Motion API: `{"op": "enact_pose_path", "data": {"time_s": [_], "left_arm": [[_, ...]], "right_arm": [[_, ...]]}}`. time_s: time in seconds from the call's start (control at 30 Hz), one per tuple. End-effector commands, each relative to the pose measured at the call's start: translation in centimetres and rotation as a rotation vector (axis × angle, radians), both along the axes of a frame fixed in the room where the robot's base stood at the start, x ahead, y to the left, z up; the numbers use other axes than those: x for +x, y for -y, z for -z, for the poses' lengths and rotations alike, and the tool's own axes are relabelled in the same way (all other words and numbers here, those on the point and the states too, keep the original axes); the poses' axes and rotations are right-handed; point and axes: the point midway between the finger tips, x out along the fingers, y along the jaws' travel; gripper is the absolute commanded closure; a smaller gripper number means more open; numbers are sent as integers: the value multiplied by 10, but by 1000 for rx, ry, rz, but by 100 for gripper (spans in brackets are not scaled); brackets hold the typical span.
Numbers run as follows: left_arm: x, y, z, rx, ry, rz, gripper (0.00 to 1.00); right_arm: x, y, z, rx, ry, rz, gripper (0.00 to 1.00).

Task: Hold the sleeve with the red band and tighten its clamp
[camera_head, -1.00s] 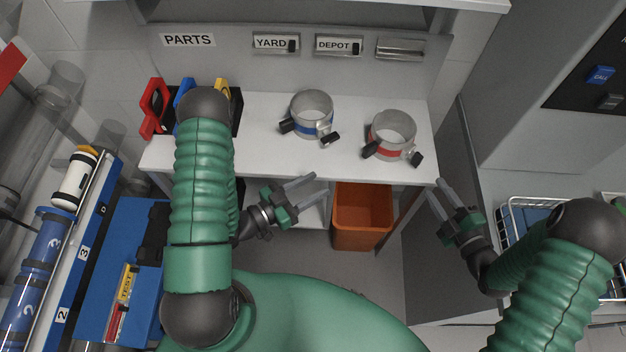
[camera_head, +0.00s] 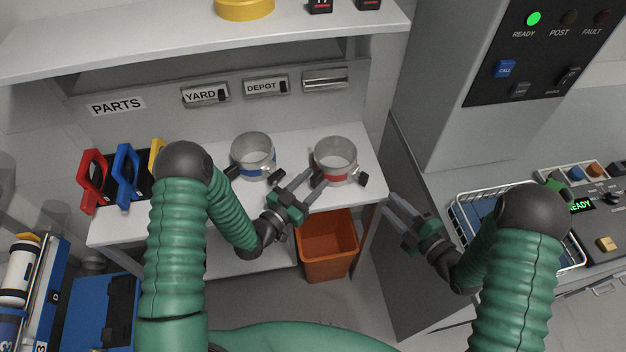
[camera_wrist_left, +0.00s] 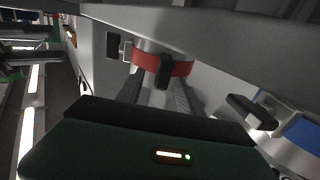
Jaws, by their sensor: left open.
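The grey sleeve with the red band (camera_head: 334,174) stands upright on the shelf, with dark clamp handles (camera_head: 362,180) at its sides. In the left wrist view the red band (camera_wrist_left: 181,68) shows ahead, with a dark clamp handle (camera_wrist_left: 165,72) in front of it, between the lines of my finger tips. My left gripper (camera_head: 306,179) is open, just in front of the red-banded sleeve and to its lower left; I cannot tell whether it touches. My right gripper (camera_head: 390,208) is open and empty, right of the shelf's front corner.
A sleeve with a blue band (camera_head: 254,172) stands left of the red one. Red (camera_head: 92,180), blue and yellow-handled tools stand at the shelf's left. An orange bin (camera_head: 327,247) is below. A wire basket (camera_head: 470,225) and a control panel are at the right.

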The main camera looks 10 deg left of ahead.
Motion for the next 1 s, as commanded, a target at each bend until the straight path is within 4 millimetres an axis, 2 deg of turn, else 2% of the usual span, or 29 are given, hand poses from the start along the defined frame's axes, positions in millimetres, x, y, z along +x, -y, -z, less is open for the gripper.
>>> {"op": "enact_pose_path", "data": {"time_s": [0.3, 0.63, 1.0], "left_arm": [[4, 2, 0, 0, 0, -1, 58], [4, 1, 0, 0, 0, -1, 100], [3, 2, 0, 0, 0, 0, 100]], "right_arm": [[0, 0, 0, 0, 0, 0, 64], [0, 0, 0, 0, 0, 0, 64], [0, 0, 0, 0, 0, 0, 64]]}}
